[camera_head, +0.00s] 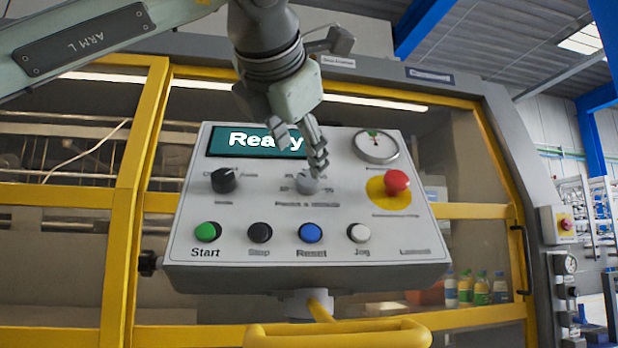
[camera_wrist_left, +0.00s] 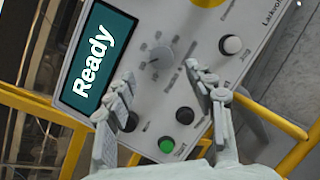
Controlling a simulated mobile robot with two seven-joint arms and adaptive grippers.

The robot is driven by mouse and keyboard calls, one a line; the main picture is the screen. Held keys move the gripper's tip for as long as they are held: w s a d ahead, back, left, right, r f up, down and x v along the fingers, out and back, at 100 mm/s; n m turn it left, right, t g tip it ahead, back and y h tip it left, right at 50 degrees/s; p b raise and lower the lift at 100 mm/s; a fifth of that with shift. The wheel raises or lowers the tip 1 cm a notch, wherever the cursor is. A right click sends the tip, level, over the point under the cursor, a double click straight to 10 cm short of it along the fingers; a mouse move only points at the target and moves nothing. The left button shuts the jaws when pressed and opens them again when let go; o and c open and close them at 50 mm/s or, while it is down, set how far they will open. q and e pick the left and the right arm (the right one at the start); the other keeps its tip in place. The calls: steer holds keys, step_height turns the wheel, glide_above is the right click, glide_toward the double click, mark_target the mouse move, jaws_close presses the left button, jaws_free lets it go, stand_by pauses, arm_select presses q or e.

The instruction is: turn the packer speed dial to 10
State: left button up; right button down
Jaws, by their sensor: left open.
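The packer speed dial (camera_head: 308,183) is a grey knob in the middle of the sloped control panel (camera_head: 380,250), below the "Ready" screen (camera_head: 225,141). My left gripper (camera_head: 302,150) is just above the dial in the head view, and its fingers partly cover the dial's surroundings and the screen's right end. In the left wrist view the dial (camera_wrist_left: 162,58) lies beyond and between the open fingertips (camera_wrist_left: 172,92), with nothing between them. The fingers appear apart from the dial. The scale numbers and the dial's setting are too blurred to read. My right gripper is not in view.
A black mode knob (camera_head: 223,180) is left of the dial. A red emergency stop (camera_head: 396,182) and a gauge (camera_head: 376,145) are right. Green (camera_head: 207,232), black (camera_head: 260,232), blue (camera_head: 310,232) and white (camera_head: 358,232) buttons line the lower edge. A yellow rail (camera_head: 340,335) stands below.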

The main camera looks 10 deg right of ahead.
mark_target(308, 179)
arm_select(q)
steer(key=p+x, duration=0.1)
steer(key=x, duration=0.5)
steer(key=shift+w+d+f, duration=0.2)
steer(key=shift+w, duration=0.05)
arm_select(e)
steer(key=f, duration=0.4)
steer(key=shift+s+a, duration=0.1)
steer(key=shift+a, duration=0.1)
arm_select(q)
steer(key=shift+c, duration=0.6)
steer(key=c, duration=1)
steer(key=shift+c, duration=0.2)
